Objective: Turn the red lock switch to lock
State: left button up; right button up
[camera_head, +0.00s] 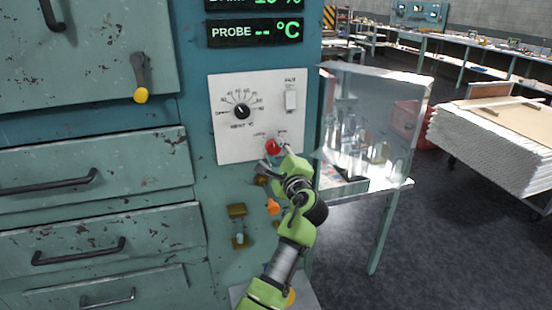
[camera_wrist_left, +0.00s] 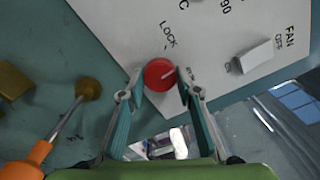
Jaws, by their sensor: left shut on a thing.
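The red lock switch (camera_head: 273,147) is a round knob low on the white control panel (camera_head: 228,140). In the left wrist view the red lock switch (camera_wrist_left: 160,75) has a pale pointer line toward its upper right, with the word LOCK printed above it. My left gripper (camera_head: 277,150) reaches up to it from below. In the left wrist view the fingers of my left gripper (camera_wrist_left: 160,88) are on either side of the knob, closed on it. The label to the right of the knob is partly hidden by a finger. My right gripper is not in view.
A black dial (camera_head: 241,111) and a white fan switch (camera_head: 291,100) sit above on the panel. Brass fittings and an orange-handled tool (camera_wrist_left: 30,160) are at the left. A glass screen (camera_head: 372,115) stands to the right.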

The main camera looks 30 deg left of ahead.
pick_arm(q)
jog(key=n+b, duration=0.4)
jog(key=n, duration=0.1)
jog(key=shift+f, duration=0.2)
jog(key=shift+r+n+b, duration=0.1)
jog(key=shift+n+b, duration=0.65)
jog(key=shift+n, duration=0.55)
jog(key=o, duration=1.1)
